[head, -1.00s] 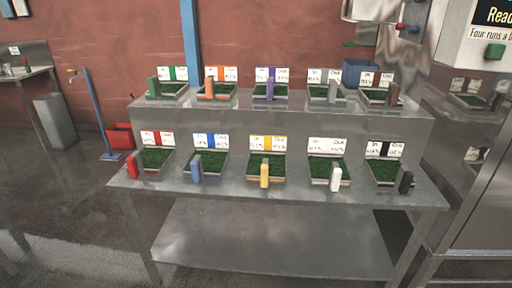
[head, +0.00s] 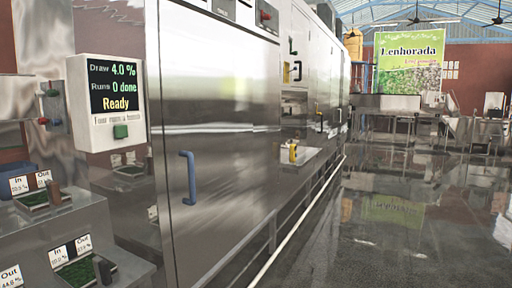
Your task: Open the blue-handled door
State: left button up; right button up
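The blue handle (head: 189,178) is an upright bar on a large brushed-metal door (head: 225,135) in the head view, left of the middle. The door looks shut and lies flush with the long metal machine. The handle sits near the door's left edge. Neither of my grippers shows in the head view.
A display box (head: 106,102) with a green button is left of the door. Stepped metal shelves with green-filled trays (head: 75,272) stand at lower left. A low rail (head: 300,215) runs along the machine's foot. Open wet-looking floor (head: 400,235) lies to the right.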

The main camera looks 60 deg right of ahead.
aim_at(220, 82)
jog(key=z, duration=1.75)
